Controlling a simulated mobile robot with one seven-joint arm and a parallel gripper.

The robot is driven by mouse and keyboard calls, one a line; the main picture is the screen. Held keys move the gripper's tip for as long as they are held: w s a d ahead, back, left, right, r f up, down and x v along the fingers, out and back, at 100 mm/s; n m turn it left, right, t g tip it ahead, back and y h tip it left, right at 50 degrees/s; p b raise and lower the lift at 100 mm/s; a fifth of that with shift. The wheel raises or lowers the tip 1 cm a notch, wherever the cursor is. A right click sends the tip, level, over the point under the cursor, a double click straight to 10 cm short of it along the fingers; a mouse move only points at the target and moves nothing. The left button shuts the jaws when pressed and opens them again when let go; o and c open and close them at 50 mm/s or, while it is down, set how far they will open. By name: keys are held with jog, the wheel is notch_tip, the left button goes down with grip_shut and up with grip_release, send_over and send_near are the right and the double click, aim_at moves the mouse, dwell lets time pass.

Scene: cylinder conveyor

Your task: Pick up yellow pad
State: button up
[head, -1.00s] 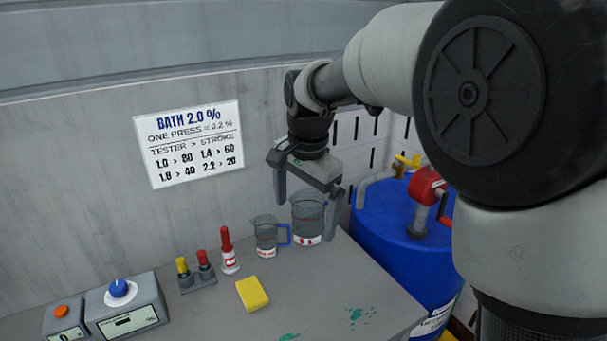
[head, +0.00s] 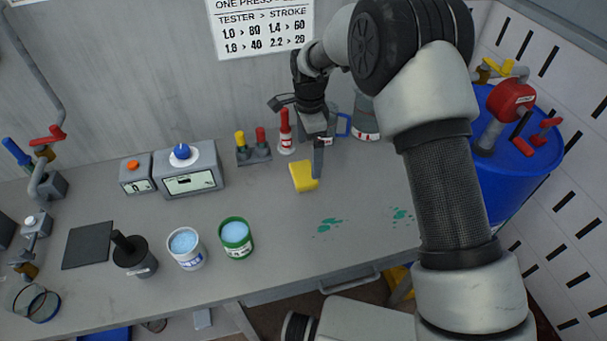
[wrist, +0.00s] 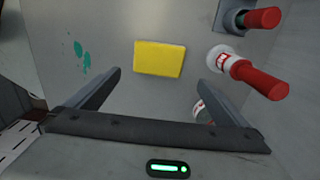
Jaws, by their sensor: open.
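The yellow pad (head: 303,177) lies on the grey bench top, in front of the red-capped bottle. In the wrist view the yellow pad (wrist: 160,58) lies ahead of and between my two fingers, apart from both. My gripper (head: 300,145) hangs just above and behind the pad, and one finger overlaps the pad's right edge in the head view. In the wrist view my gripper (wrist: 160,85) is open, with nothing between its fingers.
A red-capped bottle (head: 286,135) and a small rack (head: 254,152) with yellow and red caps stand close left of my gripper. A beaker (head: 365,122) stands right. Green spills (head: 328,226) mark the clear bench front. A blue drum (head: 500,170) stands right.

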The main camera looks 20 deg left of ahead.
aim_at(303, 173)
jog(key=shift+f, duration=0.75)
jog(key=f, duration=0.1)
jog(key=s+f, duration=0.1)
jog(key=f, duration=0.1)
jog(key=a+f, duration=0.1)
jog(key=shift+s+f+p, duration=0.15)
jog(key=shift+f+p, duration=0.25)
jog(key=shift+f, duration=0.25)
jog(key=shift+c, duration=0.4)
jog(key=c, duration=1)
